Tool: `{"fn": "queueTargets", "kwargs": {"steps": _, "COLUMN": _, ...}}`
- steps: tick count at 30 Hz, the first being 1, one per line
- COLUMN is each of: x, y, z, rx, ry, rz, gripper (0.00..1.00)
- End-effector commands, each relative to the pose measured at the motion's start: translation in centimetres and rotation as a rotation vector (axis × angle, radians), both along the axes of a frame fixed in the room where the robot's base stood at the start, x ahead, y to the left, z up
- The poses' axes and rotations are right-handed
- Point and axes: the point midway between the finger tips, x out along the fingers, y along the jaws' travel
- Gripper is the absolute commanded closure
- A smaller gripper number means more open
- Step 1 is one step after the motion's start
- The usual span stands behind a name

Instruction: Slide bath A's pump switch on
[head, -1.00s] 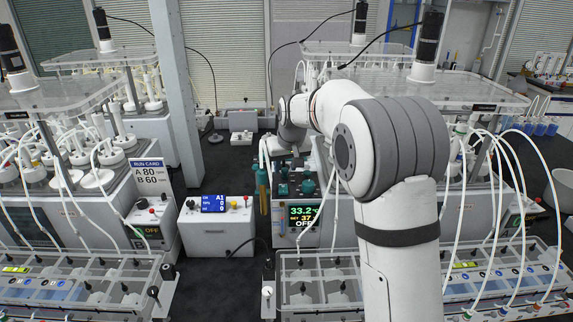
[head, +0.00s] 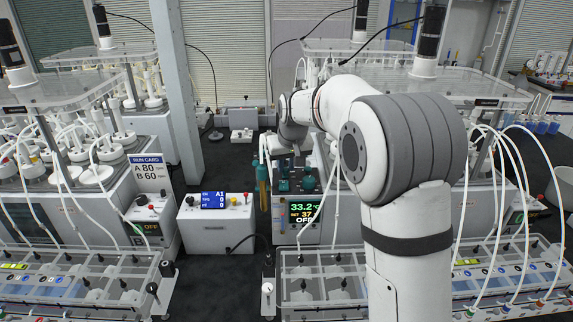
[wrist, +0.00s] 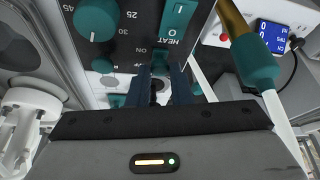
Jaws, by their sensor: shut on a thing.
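In the wrist view my gripper (wrist: 161,76) reaches a dark control panel (wrist: 136,38) with its two dark fingers close together, shut on a small switch, most of which they hide. A teal piece (wrist: 160,62) shows at the fingertips, beside a printed ON. I cannot read the switch's own name or tell its exact position. A teal dial (wrist: 96,20) marked 25 and 30 and a teal HEAT rocker (wrist: 179,20) sit farther up the panel. In the head view my gripper is over the right-hand bath's panel, mostly hidden by my arm. Its display (head: 304,213) reads 33.2, SET 37, OFF.
A teal-capped amber tube (wrist: 252,62) stands close to the right of my gripper, with a white tube below it. A white box with a blue screen (head: 215,215) stands left of the bath. A run card (head: 150,175) reads A 80, B 60.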

Motion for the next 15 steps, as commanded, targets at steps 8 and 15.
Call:
{"fn": "queueTargets", "kwargs": {"steps": 8, "x": -0.50, "y": -0.01, "z": -0.06, "rx": 0.000, "ry": 0.004, "rz": 0.000, "gripper": 1.00}}
{"fn": "queueTargets", "kwargs": {"steps": 15, "x": -0.44, "y": -0.03, "z": -0.03, "rx": 0.000, "ry": 0.003, "rz": -0.001, "gripper": 0.63}}
